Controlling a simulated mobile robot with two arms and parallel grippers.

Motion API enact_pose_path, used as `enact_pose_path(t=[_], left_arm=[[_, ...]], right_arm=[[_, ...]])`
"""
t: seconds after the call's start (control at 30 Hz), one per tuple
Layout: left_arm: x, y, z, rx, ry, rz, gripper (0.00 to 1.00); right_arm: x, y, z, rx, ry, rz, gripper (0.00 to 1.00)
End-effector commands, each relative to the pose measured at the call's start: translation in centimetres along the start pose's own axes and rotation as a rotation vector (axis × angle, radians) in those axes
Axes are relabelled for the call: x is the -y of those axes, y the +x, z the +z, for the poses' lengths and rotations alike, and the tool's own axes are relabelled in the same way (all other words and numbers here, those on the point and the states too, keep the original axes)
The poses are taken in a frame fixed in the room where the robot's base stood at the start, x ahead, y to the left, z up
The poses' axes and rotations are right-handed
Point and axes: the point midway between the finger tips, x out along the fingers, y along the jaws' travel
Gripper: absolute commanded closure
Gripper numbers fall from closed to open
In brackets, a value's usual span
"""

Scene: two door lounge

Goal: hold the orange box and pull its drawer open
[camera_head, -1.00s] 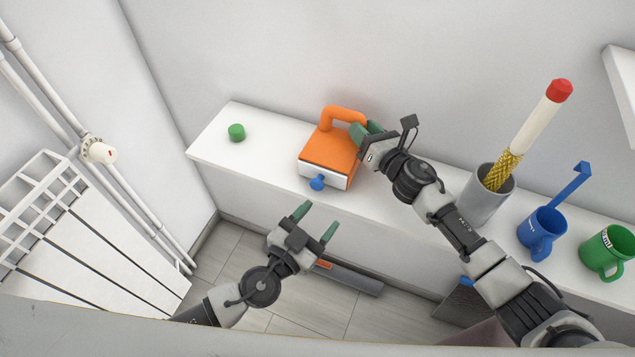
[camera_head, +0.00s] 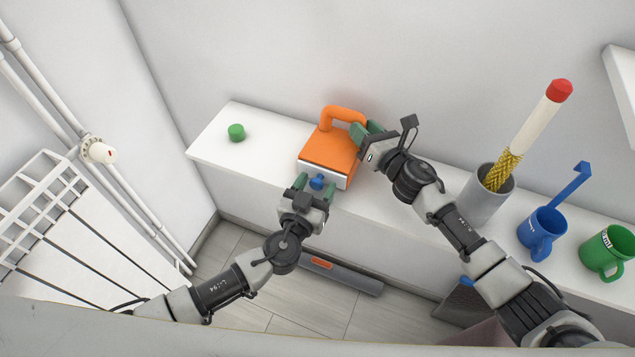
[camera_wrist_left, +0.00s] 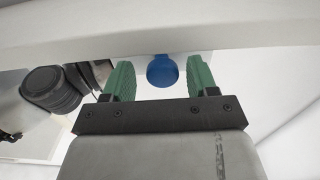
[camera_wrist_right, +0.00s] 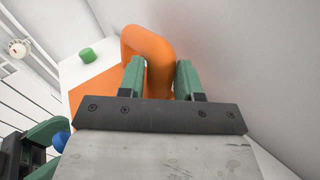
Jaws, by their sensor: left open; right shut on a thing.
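The orange box (camera_head: 329,150) stands on the white shelf, with an orange handle on top and a white drawer front (camera_head: 323,175). A blue knob (camera_head: 317,182) sits on the drawer front. My right gripper (camera_head: 366,132) is shut on the box's orange handle; the right wrist view shows the handle (camera_wrist_right: 147,50) between its green fingers. My left gripper (camera_head: 316,188) is open, with its fingers either side of the blue knob. In the left wrist view the knob (camera_wrist_left: 162,70) lies between the fingers with gaps on both sides. The drawer looks closed.
A green cylinder (camera_head: 236,132) is on the shelf's left part. A grey cup (camera_head: 484,200) with a tall red-tipped stick, a blue mug (camera_head: 541,234) and a green mug (camera_head: 606,254) stand to the right. A white radiator (camera_head: 75,230) is at far left.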

Motion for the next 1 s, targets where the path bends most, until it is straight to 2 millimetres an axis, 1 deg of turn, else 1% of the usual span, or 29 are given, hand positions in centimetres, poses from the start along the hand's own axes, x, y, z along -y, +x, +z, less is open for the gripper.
enact_pose_path(t=[0.03,0.13,0.37,0.4,0.77,0.8,0.9,0.97,1.0], left_arm=[[0.0,0.4,0.0,-0.001,0.0,0.001,0.42],[-0.1,0.8,0.0,0.001,-0.001,0.001,0.42],[-0.1,0.8,0.0,0.0,0.0,0.001,0.42],[-0.1,0.8,0.0,0.0,0.0,0.001,0.43],[-0.1,0.8,0.0,0.0,0.0,0.003,0.98],[-0.1,0.8,0.0,0.0,0.0,0.003,1.0],[-0.2,0.7,0.0,0.0,-0.001,0.004,1.0],[-0.2,0.2,0.1,0.002,-0.002,0.005,1.0],[-0.2,-0.3,0.1,0.002,-0.003,0.005,1.0]], right_arm=[[0.1,0.0,0.0,-0.001,-0.001,-0.002,0.99],[0.1,0.0,-0.1,-0.001,-0.001,-0.002,0.99],[0.1,0.0,-0.1,-0.001,-0.001,-0.002,0.99],[0.1,0.0,-0.1,-0.001,-0.001,-0.002,0.99],[0.0,0.0,-0.1,-0.001,0.0,-0.001,0.99],[0.0,0.0,-0.1,-0.001,0.0,-0.001,0.99],[0.0,0.0,-0.1,-0.001,0.0,-0.001,0.99],[0.0,0.0,-0.1,-0.001,0.0,-0.001,0.99],[0.0,0.0,-0.1,-0.001,0.001,-0.001,0.99]])
